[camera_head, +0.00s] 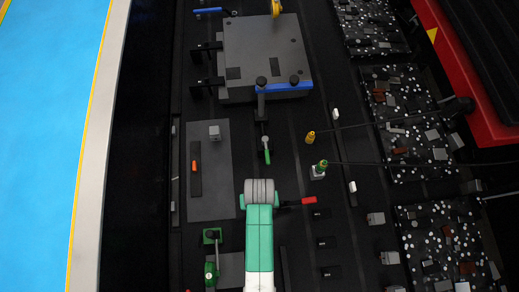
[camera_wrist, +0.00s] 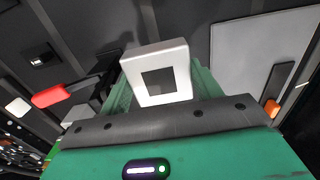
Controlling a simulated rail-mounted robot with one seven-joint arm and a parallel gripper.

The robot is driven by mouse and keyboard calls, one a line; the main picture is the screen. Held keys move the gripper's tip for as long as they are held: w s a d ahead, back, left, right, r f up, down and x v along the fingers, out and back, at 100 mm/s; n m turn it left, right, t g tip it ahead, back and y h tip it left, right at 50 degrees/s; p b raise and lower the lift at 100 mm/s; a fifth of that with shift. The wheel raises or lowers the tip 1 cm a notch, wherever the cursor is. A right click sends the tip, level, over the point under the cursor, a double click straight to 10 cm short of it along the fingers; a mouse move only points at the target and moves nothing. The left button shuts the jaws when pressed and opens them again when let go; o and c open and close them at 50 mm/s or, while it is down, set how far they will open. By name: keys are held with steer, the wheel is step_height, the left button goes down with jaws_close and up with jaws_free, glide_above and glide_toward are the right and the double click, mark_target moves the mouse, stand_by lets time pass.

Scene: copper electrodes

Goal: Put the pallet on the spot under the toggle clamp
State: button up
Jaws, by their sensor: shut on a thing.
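My gripper (camera_wrist: 165,92) is shut on a pale square block with a dark square in its face, which I take to be the pallet (camera_wrist: 180,58). The block stands up between the green fingers. In the head view my wrist hides the fingers and the block. A toggle clamp with a red handle (camera_head: 308,201) is just right of my wrist; its red handle also shows at left in the wrist view (camera_wrist: 55,95). A green-handled clamp (camera_head: 211,268) stands at lower left, and another green handle (camera_head: 266,155) is above my wrist. I cannot tell which clamp the task means.
A grey plate (camera_head: 215,200) left of my wrist bears a small grey block (camera_head: 214,132) and a black bar with an orange piece (camera_head: 195,166). A large grey plate with a blue bar (camera_head: 284,88) is farther up. Speckled trays (camera_head: 412,150) of parts line the right.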

steer(key=shift+f+b, duration=2.5)
steer(key=shift+f, duration=0.2)
steer(key=shift+f+b, duration=0.35)
steer(key=shift+f, duration=0.3)
steer(key=o, duration=1.5)
steer(key=shift+c, duration=0.2)
steer(key=shift+r, duration=0.15)
step_height(320, 180, up, 8)
steer(key=shift+f+p, duration=0.15)
steer(key=shift+p, duration=0.2)
